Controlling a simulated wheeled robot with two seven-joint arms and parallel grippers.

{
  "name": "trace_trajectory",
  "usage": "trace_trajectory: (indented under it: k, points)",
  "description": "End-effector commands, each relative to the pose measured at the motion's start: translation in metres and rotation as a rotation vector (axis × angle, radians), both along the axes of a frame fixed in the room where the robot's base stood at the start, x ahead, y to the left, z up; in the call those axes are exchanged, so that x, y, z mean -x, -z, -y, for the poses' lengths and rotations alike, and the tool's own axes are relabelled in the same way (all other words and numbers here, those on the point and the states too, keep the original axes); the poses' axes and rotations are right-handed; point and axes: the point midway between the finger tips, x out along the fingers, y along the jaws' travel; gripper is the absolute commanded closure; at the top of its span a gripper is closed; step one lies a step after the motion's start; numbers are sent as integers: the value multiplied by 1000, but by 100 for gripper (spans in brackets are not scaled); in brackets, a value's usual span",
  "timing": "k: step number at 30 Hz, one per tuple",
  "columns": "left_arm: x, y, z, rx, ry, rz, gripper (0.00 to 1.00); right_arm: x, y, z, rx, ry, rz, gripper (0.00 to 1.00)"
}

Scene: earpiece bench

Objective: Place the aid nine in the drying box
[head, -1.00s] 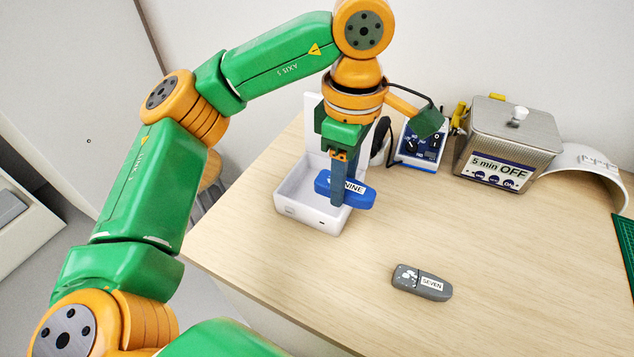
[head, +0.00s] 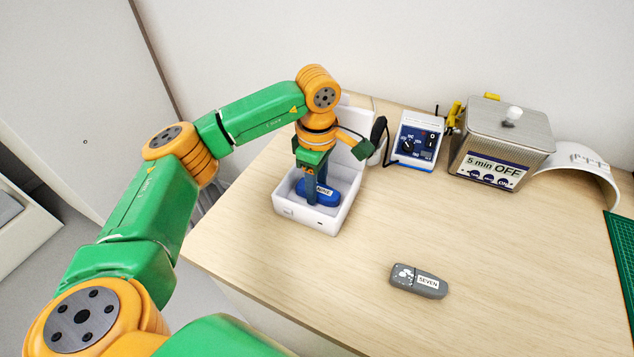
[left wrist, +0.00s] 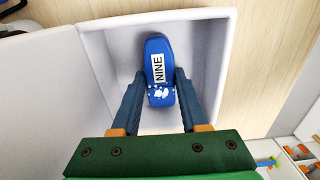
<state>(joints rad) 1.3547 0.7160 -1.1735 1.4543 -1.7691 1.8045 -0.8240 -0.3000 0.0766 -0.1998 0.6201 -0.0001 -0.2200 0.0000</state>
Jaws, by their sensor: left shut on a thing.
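The aid nine is a blue oblong piece with a white NINE label (head: 329,194); it also shows in the left wrist view (left wrist: 157,66). It is inside the walls of the white drying box (head: 346,215), low over or on its floor; I cannot tell whether it touches. The box's lid stands open at the back. My left gripper (head: 312,196) reaches down into the box and is shut on the aid, one finger on each side (left wrist: 160,88). My right gripper is not in view.
A grey aid labelled SEVEN (head: 418,281) lies on the table front right. Behind stand a blue-and-white control unit (head: 416,140), a metal tank labelled 5 min OFF (head: 503,143) and a white curved piece (head: 580,165). A green mat (head: 621,265) lies at the right edge. The middle table is clear.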

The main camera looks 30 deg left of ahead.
Motion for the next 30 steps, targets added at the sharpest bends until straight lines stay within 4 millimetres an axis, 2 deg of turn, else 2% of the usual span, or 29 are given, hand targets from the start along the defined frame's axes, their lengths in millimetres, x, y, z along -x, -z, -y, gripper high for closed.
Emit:
trace_trajectory:
  k: [5, 6, 8, 9, 16, 20, 23, 27, 30]
  points:
    - [0, 5, 0, 0, 0, 0, 100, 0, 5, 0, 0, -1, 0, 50]
    - [0, 3, 0, 0, 0, 0, 45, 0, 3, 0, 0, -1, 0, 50]
    - [0, 3, 0, 0, 0, 0, 29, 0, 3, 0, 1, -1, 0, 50]
    - [0, 3, 0, 0, 0, 0, 26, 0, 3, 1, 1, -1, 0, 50]
    - [0, 3, 0, 1, 0, 0, 26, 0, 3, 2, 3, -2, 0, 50]
    - [-1, -5, 1, 1, 0, 3, 26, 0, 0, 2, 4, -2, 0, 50]
    - [-1, -22, 1, 2, 0, 5, 26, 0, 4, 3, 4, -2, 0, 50]
    - [-2, -60, 1, 2, -1, 7, 26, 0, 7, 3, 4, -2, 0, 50]
    - [-1, -87, 1, 0, -1, 4, 26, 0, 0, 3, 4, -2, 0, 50]
